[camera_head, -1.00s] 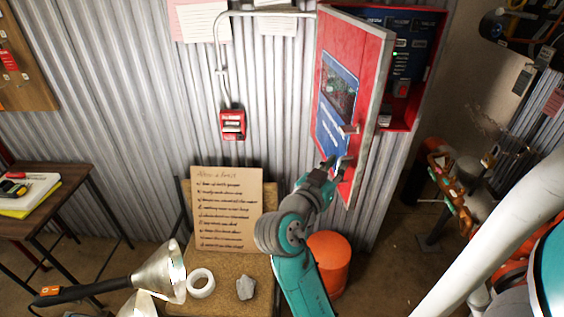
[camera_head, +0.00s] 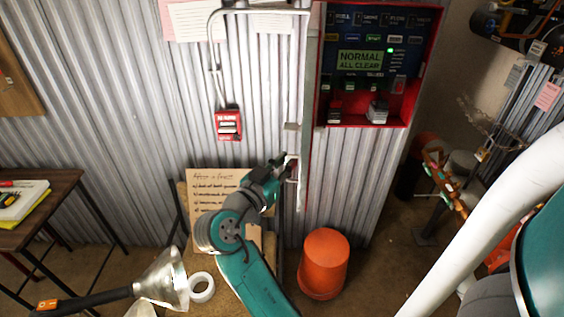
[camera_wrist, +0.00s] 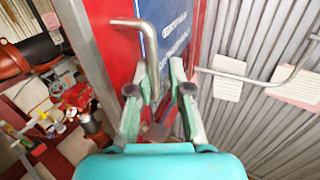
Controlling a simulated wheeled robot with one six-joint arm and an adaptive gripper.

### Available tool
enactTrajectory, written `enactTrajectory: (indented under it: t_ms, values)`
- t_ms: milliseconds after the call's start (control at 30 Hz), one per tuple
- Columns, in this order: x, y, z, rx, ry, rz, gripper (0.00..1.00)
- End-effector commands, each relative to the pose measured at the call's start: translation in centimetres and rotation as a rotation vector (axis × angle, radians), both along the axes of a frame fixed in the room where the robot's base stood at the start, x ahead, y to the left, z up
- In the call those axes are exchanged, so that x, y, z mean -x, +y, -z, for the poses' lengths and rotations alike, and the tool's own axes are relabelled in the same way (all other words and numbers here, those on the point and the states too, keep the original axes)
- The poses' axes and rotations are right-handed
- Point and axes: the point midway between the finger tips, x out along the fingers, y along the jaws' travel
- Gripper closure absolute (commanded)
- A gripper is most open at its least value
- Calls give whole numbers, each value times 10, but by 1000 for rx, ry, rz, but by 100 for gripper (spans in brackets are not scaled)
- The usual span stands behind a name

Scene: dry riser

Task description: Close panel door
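The red panel door (camera_head: 306,120) stands open, nearly edge-on in the head view, hinged at the left of the red panel box (camera_head: 412,100). In the wrist view its red and blue outer face (camera_wrist: 171,25) is close ahead. A bent metal handle (camera_wrist: 134,24) sticks out from it. My gripper (camera_head: 290,163) is at the door's lower part. In the wrist view a gap shows between the fingers of my gripper (camera_wrist: 165,72), and the handle's bent end overlaps the left finger. I cannot tell whether they touch.
The box interior shows a lit "NORMAL ALL CLEAR" display (camera_head: 360,60). An orange bucket (camera_head: 324,262) stands on the floor below. A red call point (camera_head: 228,124) and conduit are on the corrugated wall to the left. A cardboard note (camera_head: 205,190) stands behind my arm.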

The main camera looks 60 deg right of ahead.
Motion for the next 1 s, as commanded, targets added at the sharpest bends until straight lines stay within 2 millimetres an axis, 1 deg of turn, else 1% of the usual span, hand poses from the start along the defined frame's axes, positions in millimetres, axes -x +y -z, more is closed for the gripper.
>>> enactTrajectory:
  t_ms: [333,1000]
  values:
    - [0,3,0,0,0,-1,81]
    - [11,41,0,0,0,-2,81]
